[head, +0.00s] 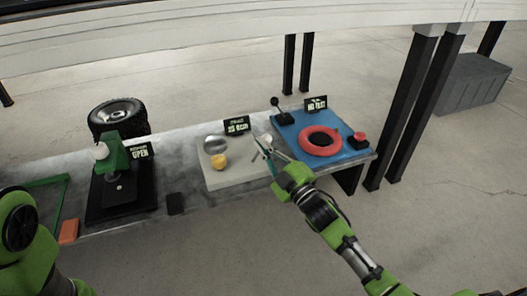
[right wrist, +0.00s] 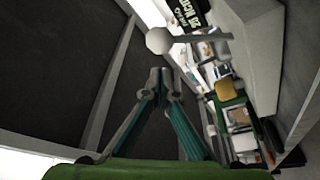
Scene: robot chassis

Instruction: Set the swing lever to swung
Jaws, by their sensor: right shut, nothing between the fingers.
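A lever with a white ball knob and a grey rod stands on the light grey block, close to my right gripper. In the right wrist view its white knob (right wrist: 159,40) is just beyond the fingertips, with the rod running to the right. In the head view the knob (head: 267,139) shows small beside the fingers. My right gripper (head: 262,145) is shut and empty; its fingertips (right wrist: 160,74) meet just short of the knob, and I cannot tell whether they touch it. My left arm shows at the lower left, but its gripper is out of view.
The blue board (head: 345,154) holds a red ring (head: 320,149), a black lever (head: 283,116) and a red button (head: 359,136). The grey block (head: 228,181) carries a yellow knob (head: 219,161) and a sign (head: 237,126). A green clamp (head: 116,154) stands left.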

